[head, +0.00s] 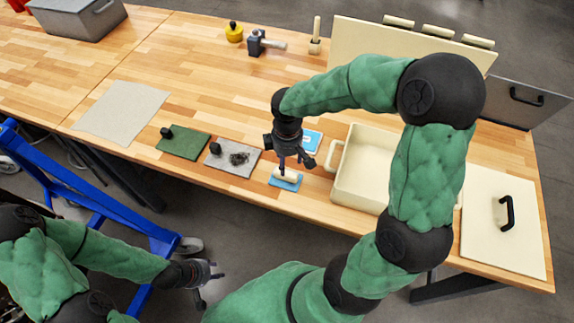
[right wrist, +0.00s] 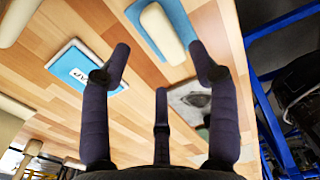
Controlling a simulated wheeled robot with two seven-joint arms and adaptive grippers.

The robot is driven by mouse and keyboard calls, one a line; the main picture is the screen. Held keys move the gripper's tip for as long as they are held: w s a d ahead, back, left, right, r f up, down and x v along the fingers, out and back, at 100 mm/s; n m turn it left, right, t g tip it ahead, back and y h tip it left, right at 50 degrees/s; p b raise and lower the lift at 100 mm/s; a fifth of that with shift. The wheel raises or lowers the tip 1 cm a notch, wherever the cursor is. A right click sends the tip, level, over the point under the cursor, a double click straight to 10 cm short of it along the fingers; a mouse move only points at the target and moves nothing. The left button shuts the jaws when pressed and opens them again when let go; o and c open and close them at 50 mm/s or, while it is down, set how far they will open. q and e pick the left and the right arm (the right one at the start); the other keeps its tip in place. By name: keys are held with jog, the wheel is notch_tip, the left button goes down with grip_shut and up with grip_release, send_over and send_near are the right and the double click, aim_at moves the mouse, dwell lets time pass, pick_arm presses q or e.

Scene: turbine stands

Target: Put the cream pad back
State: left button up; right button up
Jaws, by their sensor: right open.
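A cream block-shaped pad (head: 287,173) lies on a small blue mat (head: 289,185) near the table's front edge. In the right wrist view the cream pad (right wrist: 162,33) and blue mat (right wrist: 179,13) show beyond the fingers. My right gripper (head: 289,160) is just above the cream pad, its fingers pointing down. In the wrist view its fingers (right wrist: 160,75) are spread, with nothing between them. Contact with the pad cannot be told. My left gripper (head: 212,288) is open and empty, low in front of the table.
Left of the pad lie a grey mat (head: 226,167) with a dark clump and a green mat (head: 175,148), each with a black knob. A blue-and-white packet (head: 313,139) lies behind. A cream bin (head: 350,190) and lid (head: 490,245) stand right. A beige sheet (head: 122,111) lies left.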

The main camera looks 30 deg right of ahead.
aim_at(287, 171)
jog(key=shift+r+p, duration=0.45)
jog(key=shift+r, duration=2.25)
